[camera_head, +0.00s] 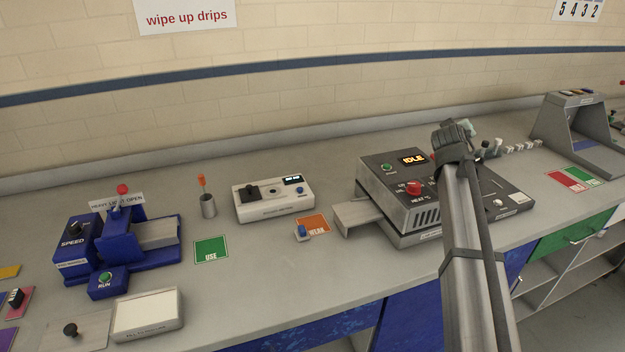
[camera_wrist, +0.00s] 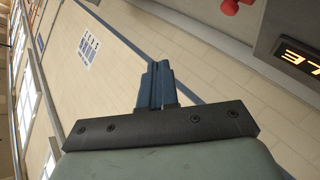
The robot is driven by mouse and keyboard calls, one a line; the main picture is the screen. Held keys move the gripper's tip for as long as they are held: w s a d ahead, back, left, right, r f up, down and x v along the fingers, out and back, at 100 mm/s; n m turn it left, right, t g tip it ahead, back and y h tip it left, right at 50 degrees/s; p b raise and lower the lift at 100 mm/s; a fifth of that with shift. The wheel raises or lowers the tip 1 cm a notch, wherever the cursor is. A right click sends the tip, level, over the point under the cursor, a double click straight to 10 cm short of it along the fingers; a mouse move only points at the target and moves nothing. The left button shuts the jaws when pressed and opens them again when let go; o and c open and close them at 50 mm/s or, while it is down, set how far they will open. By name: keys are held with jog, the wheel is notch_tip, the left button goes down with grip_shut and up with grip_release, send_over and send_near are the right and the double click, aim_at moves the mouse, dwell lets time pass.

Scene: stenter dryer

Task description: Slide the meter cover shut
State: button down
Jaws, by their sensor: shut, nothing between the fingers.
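A grey flat plate with a black knob (camera_head: 70,330) lies at the bottom left, beside a low box with a pale top (camera_head: 147,310). The plate looks like a sliding cover drawn to the left of the box, leaving the pale top bare. The box's label is too small to read surely. A white meter-like unit (camera_head: 273,199) with a black knob and small display stands further back. My gripper, with its fingers together and empty in the wrist view (camera_wrist: 158,85), is far to the right of both; my own arm mostly hides it in the head view.
The dryer box (camera_head: 410,175) reading IDLE stands behind my arm. A blue machine (camera_head: 135,240) stands behind the low box. Green USE (camera_head: 211,250) and orange WEAR (camera_head: 313,224) mats lie between. The bench front at centre is clear. The wrist view shows a lit display (camera_wrist: 298,57).

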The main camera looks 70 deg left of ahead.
jog(key=s+a+g, duration=0.1)
jog(key=s+a, duration=0.3)
jog(key=s, duration=0.7)
jog(key=s+a+n+g, duration=0.15)
jog(key=s+a, duration=0.35)
jog(key=s, duration=0.5)
jog(key=s+a+m+g, duration=0.1)
jog(key=s+a, duration=0.3)
jog(key=s, duration=0.7)
jog(key=s+d+f+n+g+h, duration=0.1)
jog(key=s+f+g+h, duration=0.1)
jog(key=s, duration=1.5)
jog(key=s+d+f+n+g+h, duration=0.1)
jog(key=s+d+f+h, duration=0.1)
jog(key=s, duration=1.6)
send_near(246, 192)
notch_tip(246, 192, down, 3)
jog(key=s+a, duration=0.1)
jog(key=s, duration=0.1)
jog(key=shift+w+a+m, duration=0.15)
jog(key=shift+w, duration=0.4)
jog(key=shift+w+a+m, duration=0.1)
jog(key=shift+w+a, duration=0.05)
jog(key=shift+w, duration=0.4)
jog(key=shift+w+a+f, duration=0.15)
jog(key=shift+w, duration=0.7)
